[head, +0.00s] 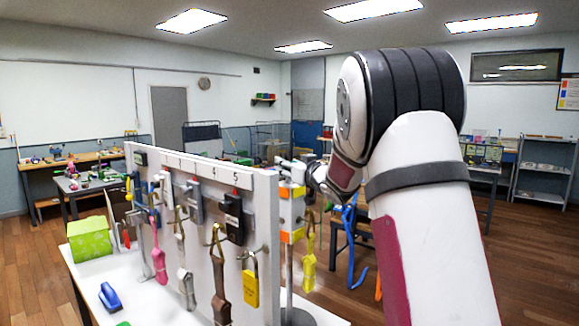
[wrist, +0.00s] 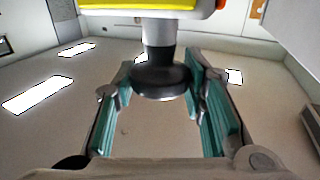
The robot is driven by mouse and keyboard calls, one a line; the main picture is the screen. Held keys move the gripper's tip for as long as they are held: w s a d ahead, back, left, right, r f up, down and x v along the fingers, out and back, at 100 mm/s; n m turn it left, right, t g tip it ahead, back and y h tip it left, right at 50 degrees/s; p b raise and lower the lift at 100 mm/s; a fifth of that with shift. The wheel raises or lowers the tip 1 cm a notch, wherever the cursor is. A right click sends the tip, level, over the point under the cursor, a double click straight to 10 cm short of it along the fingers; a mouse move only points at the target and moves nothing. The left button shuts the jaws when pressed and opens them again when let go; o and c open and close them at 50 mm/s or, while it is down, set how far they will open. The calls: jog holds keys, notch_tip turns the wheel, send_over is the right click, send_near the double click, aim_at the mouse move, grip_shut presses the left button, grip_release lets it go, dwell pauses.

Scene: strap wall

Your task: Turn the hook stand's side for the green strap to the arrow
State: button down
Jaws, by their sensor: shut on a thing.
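The hook stand (head: 292,212) is a white upright block with orange and yellow bands, on a thin pole right of the wall panel's end. A yellow strap (head: 309,255), a blue strap (head: 350,225) and an orange strap (head: 378,288) hang at its right. My gripper (head: 303,166) is at the stand's top, partly hidden by my arm. I cannot make out the green strap or the arrow.
A white wall panel (head: 262,200) with numbered places carries dark boxes, a pink strap (head: 157,245), brown straps and a yellow tag (head: 251,288). A green box (head: 90,240) and a blue object (head: 110,297) are on the white table at left.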

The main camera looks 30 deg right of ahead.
jog(key=shift+b, duration=0.3)
jog(key=shift+w+a+m+h+b, duration=0.1)
jog(key=shift+w+m+h+b, duration=0.1)
jog(key=shift+m+h+b, duration=0.65)
jog(key=h+b, duration=0.2)
jog(key=shift+m+g+b, duration=0.3)
jog(key=shift+m+b, duration=0.05)
jog(key=shift+b, duration=0.05)
jog(key=shift+s+r+h, duration=0.1)
jog(key=shift+h, duration=0.25)
jog(key=shift+s+m+b, duration=0.15)
jog(key=shift+m+b, duration=0.15)
jog(key=shift+b, duration=0.1)
jog(key=c, duration=1)
grip_release()
jog(key=shift+c, duration=0.2)
